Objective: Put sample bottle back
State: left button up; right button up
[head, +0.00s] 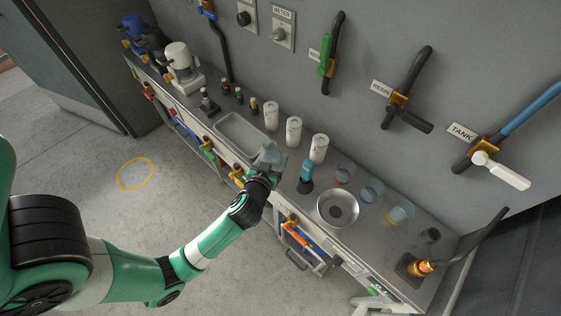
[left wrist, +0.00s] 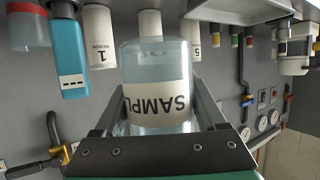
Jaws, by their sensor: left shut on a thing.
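The sample bottle (left wrist: 157,75) is clear, with pale liquid and a white label marked "SAMPL…" that reads upside down in the left wrist view. My left gripper (left wrist: 158,118) is shut on it, with one finger along each side. In the head view the bottle (head: 269,156) shows at the tip of my left gripper (head: 265,170), over the bench (head: 240,163) near its front edge, between the sink tray and a blue handheld device. I cannot tell its exact height above the bench. My right gripper is in neither view.
The sink tray (head: 239,133) is left of the bottle. White canisters (head: 293,131) stand behind it. The blue device (head: 306,178), a metal bowl (head: 338,208) and clear beakers (head: 372,190) are to the right. Pipe valves (head: 398,98) stick out from the wall.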

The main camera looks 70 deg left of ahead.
pick_arm(q)
jog(key=w+a+f+b, duration=0.1)
jog(key=a+f, duration=0.1)
jog(key=w+a+f+b, duration=0.1)
jog(key=w+a+f, duration=0.1)
jog(key=w+a+f+b, duration=0.1)
jog(key=w+a+f, duration=0.1)
jog(key=f, duration=0.1)
jog(key=shift+a, duration=0.3)
jog(key=shift+w+a+f, duration=0.15)
jog(key=shift+w+a, duration=0.1)
jog(key=shift+w, duration=0.05)
jog(key=shift+w+a+f+b, duration=0.15)
jog(key=shift+f+b, duration=0.95)
jog(key=shift+f, duration=0.75)
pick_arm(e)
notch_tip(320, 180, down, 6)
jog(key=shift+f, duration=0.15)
pick_arm(q)
jog(key=shift+f, duration=0.15)
jog(key=o, duration=1.5)
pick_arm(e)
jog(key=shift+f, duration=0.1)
